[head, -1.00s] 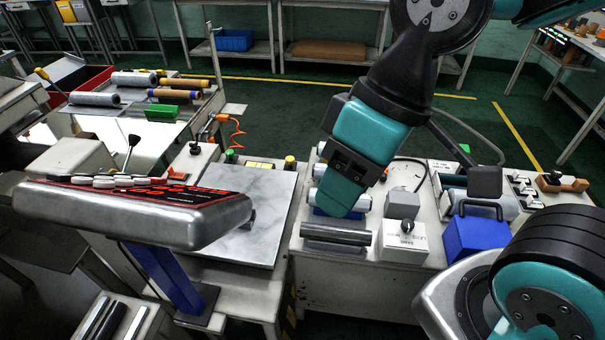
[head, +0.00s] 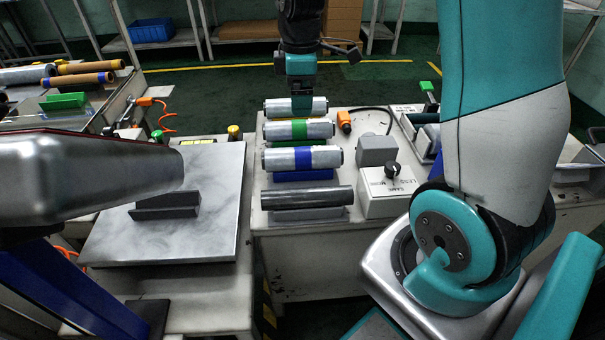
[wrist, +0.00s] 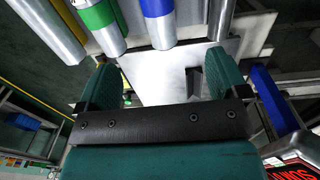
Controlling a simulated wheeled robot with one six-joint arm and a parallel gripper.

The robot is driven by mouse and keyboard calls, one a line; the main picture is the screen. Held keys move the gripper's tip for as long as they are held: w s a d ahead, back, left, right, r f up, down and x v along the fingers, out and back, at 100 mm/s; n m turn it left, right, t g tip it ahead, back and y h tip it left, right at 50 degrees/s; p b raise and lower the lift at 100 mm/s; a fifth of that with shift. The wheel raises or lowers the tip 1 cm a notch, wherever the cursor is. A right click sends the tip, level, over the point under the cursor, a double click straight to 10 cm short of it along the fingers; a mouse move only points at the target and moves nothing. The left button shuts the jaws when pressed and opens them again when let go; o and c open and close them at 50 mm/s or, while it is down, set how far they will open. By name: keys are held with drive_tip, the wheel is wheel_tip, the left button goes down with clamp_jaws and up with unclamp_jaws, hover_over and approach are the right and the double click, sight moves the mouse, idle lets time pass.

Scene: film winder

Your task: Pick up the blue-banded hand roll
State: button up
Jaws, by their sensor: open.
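The blue-banded hand roll (head: 303,158) is a silver roll lying level on a blue cradle on the bench, nearest me of three banded rolls. In the wrist view its end and blue band (wrist: 157,20) show at the top, beyond the fingertips. My gripper (head: 302,104) is farther back, above the farthest roll, and hides that roll's middle. In the wrist view my gripper (wrist: 162,78) has its two teal fingers wide apart, with nothing held between them. I cannot tell its exact height over the rolls.
The green-banded roll (head: 299,130) lies just behind the blue-banded one, and a dark roller (head: 306,197) lies in front. A grey control box (head: 388,190) stands to the right.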

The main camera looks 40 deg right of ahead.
sight(301, 150)
drive_tip(key=f+b, duration=0.1)
drive_tip(key=f, duration=0.4)
drive_tip(key=f+b, duration=0.1)
drive_tip(key=f, duration=0.5)
drive_tip(key=f+b, duration=0.2)
drive_tip(key=f, duration=0.4)
drive_tip(key=shift+w+d+f, duration=0.25)
drive_tip(key=shift+w+d, duration=0.05)
drive_tip(key=shift+d, duration=0.1)
drive_tip(key=c, duration=1.1)
